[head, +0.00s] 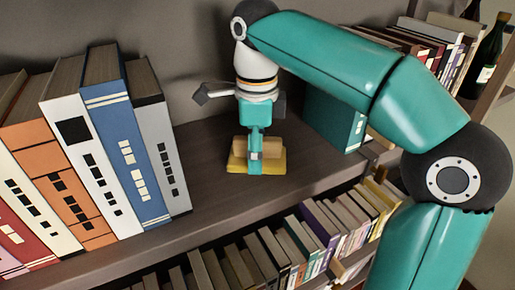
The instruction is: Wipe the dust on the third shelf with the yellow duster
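The yellow duster (240,165) has a tan block on a yellow pad. It rests flat on the dark brown shelf board (215,200), in the gap right of the large books. My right gripper (256,155) comes down from above, its arm entering from the right. It is seen edge-on, with one finger in front of the duster's block, and it appears shut on it. The finger behind is hidden. I cannot make out dust on the board. My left gripper is out of view.
Large upright books, with a grey one (161,150) at the end, fill the left. A teal book or box (336,122) stands to the right of the duster. A lower shelf holds many books (320,232). A green bottle (488,58) stands at upper right. Bare board lies around the duster.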

